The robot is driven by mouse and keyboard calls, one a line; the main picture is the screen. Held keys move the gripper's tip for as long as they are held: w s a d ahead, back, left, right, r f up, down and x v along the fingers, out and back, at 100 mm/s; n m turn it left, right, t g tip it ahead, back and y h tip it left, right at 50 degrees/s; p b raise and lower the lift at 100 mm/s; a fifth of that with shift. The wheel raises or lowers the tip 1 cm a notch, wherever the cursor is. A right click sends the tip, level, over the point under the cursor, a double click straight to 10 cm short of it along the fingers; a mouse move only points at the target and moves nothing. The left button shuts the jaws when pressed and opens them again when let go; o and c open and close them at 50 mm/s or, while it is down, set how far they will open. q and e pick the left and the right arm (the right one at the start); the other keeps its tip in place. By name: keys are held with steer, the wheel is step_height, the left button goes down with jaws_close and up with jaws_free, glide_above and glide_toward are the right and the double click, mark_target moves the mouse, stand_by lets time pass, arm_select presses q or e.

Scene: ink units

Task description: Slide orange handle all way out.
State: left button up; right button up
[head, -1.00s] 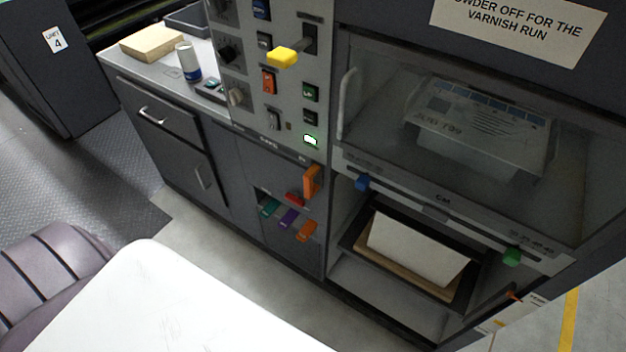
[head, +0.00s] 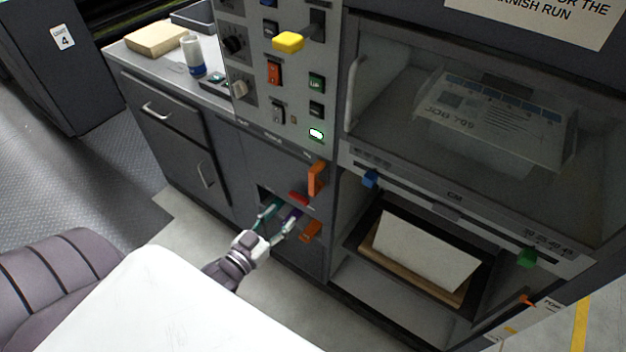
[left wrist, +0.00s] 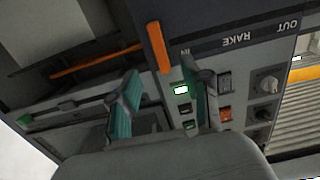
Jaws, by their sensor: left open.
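The orange handle (head: 316,180) is an upright bar on the grey machine front, below the lit green button, at the left of the open bay. In the left wrist view the orange handle (left wrist: 159,47) stands just beyond my fingertips, near the "IN" end of a strip marked "RAKE". My right gripper is not in view.
A yellow lever (head: 288,41) sticks out above. A blue knob (head: 370,179) is to the right. A white surface (head: 160,310) fills the near foreground.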

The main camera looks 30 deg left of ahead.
mark_target(311, 179)
arm_select(q)
steer(key=shift+t, duration=0.3)
steer(key=w, duration=0.4)
steer(key=w+d+r+p, duration=0.1)
steer(key=w, duration=0.4)
steer(key=w+r, duration=0.1)
steer(key=w, duration=0.4)
steer(key=shift+d+r+p, duration=0.15)
steer(key=shift+r+p, duration=0.1)
steer(key=shift+p, duration=0.15)
jaws_close()
